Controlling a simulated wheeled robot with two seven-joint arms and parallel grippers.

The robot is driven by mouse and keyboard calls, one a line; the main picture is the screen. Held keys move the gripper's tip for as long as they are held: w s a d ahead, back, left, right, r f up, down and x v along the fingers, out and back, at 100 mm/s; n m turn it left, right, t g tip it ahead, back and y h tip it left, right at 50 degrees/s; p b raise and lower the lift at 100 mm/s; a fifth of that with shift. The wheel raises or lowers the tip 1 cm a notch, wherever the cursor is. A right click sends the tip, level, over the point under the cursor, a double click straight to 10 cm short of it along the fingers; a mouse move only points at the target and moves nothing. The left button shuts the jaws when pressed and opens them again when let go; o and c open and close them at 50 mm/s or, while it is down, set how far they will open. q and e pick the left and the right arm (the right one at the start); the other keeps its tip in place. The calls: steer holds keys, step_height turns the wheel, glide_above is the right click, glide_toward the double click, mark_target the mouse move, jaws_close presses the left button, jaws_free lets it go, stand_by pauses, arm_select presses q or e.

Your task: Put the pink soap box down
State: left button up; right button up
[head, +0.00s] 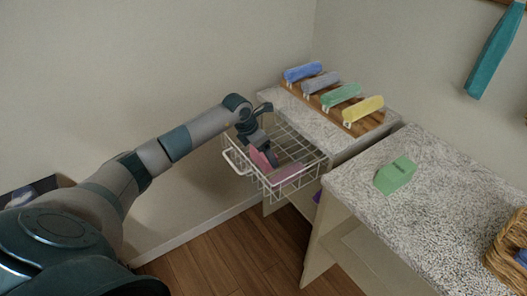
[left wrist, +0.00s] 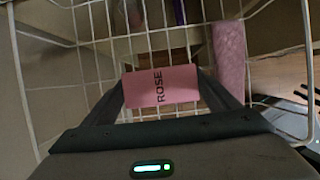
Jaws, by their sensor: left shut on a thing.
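The pink soap box (left wrist: 161,87), lettered "ROSE", sits between the two fingers of my left gripper (left wrist: 163,92) in the left wrist view. In the head view the box (head: 259,159) is partly hidden by the gripper (head: 267,154). My left gripper is shut on it and reaches down into the white wire basket (head: 234,160). I cannot tell whether the box touches the basket floor. A pink rolled towel (head: 287,173) lies in the basket to the right of the box; it also shows in the left wrist view (left wrist: 230,60). My right gripper is not in view.
A green box (head: 395,174) stands on the speckled counter (head: 440,190). A wicker basket (head: 507,250) is at the right edge.

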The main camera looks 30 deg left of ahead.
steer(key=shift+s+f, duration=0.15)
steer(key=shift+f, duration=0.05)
arm_select(q)
steer(key=o, duration=0.9)
steer(key=shift+o, duration=1)
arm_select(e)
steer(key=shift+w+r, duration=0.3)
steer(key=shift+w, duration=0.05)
arm_select(q)
steer(key=shift+r, duration=0.1)
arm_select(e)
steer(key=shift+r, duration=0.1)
arm_select(q)
steer(key=shift+a+r, duration=0.1)
steer(key=shift+r, duration=0.1)
steer(key=b+v, duration=0.2)
steer(key=v, duration=0.9)
steer(key=shift+s+r, duration=0.25)
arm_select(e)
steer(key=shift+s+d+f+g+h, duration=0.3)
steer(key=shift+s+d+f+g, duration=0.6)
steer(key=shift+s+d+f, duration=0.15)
